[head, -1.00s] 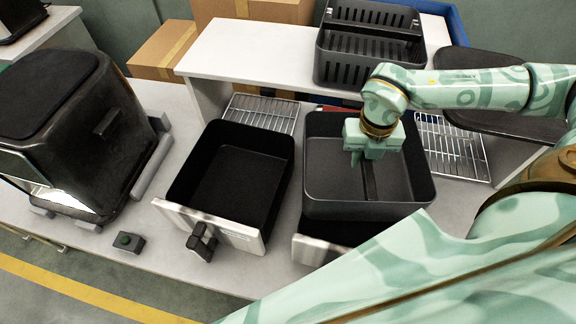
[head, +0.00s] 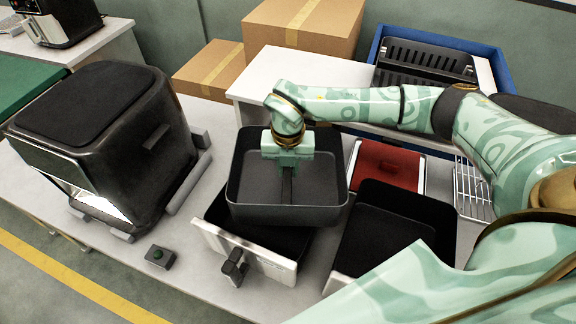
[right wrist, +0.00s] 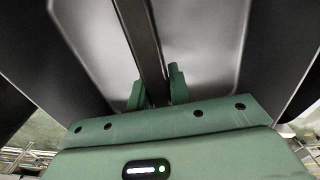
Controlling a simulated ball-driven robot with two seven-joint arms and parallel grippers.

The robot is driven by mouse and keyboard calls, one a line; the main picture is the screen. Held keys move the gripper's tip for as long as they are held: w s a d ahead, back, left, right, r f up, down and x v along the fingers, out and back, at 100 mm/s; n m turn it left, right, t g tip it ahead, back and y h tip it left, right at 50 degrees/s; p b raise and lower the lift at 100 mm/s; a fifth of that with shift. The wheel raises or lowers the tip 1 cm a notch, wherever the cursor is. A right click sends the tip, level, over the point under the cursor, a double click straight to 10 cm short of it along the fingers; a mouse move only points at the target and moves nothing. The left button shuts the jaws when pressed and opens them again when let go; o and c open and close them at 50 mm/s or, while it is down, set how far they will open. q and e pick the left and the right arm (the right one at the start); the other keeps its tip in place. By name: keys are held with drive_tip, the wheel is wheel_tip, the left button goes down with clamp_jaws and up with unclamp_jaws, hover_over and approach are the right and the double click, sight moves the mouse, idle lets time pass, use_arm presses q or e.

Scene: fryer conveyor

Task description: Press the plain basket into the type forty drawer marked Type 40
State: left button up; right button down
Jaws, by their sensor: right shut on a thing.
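The plain basket (head: 240,190), dark grey with solid walls, hangs over the left open drawer (head: 209,238), a black bin with a pale front and dark handle. The basket hides most of that drawer's inside; it looks slightly offset towards the back and I cannot tell whether they touch. My right gripper (head: 287,170) is shut on the basket's central bar; the right wrist view shows the bar (right wrist: 140,35) between its fingers (right wrist: 157,90). Any Type 40 marking is not readable. My left gripper is not in view.
A second open drawer (head: 400,205) stands empty to the right, partly behind my arm. A slotted basket (head: 425,60) sits in a blue crate (head: 500,75). The black fryer (head: 100,130) stands left.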

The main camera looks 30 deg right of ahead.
drive_tip(key=shift+d, duration=0.1)
drive_tip(key=shift+f, duration=0.5)
drive_tip(key=c, duration=1.3)
unclamp_jaws()
wheel_tip(320, 180, up, 13)
drive_tip(key=shift+r, duration=0.1)
